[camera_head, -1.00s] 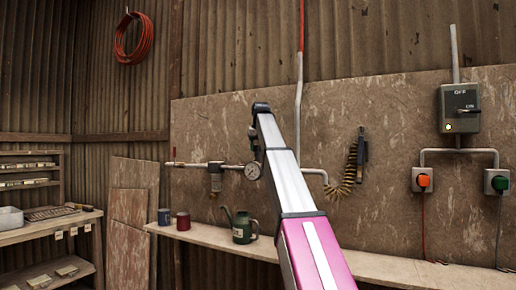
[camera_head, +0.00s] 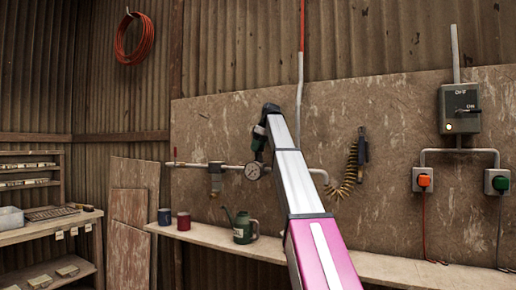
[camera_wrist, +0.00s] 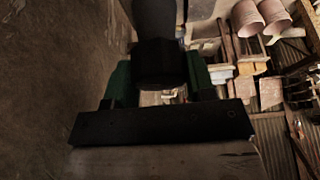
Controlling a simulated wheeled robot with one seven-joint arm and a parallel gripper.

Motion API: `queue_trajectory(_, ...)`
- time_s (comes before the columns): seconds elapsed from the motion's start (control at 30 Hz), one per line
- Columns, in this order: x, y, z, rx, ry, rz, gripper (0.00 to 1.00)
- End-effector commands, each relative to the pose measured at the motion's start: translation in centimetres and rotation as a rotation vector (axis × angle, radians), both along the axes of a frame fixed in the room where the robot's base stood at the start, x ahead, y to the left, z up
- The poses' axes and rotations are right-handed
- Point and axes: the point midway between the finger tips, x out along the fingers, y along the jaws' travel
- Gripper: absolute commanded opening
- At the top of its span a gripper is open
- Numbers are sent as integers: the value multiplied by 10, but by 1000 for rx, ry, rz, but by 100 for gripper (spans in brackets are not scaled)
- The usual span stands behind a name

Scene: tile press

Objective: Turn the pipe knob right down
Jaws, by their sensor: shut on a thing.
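The pipe (camera_head: 236,167) runs level along the wall board, with a round white gauge (camera_head: 253,171) on it. My gripper (camera_head: 258,148) points down at the pipe beside and just above the gauge, at the end of my white and pink arm. In the wrist view its two green fingers stand on either side of a thick black knob (camera_wrist: 160,65), and my gripper (camera_wrist: 158,82) is shut on it. In the head view the knob is mostly hidden by the gripper, and I cannot read its turn.
A bench (camera_head: 215,237) below carries a green watering can (camera_head: 242,228) and two mugs. A coiled hose (camera_head: 353,167) hangs right of my arm. Shelves (camera_head: 28,175) stand at the left.

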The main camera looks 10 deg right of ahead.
Motion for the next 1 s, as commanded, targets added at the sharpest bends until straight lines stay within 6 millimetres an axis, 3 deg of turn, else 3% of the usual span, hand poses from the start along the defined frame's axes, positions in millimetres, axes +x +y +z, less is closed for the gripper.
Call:
queue_trajectory(0.4, 0, 0, 1, -1, 0, 252, 26)
queue_trajectory(1.0, -1, 0, 1, -1, 0, 315, 26)
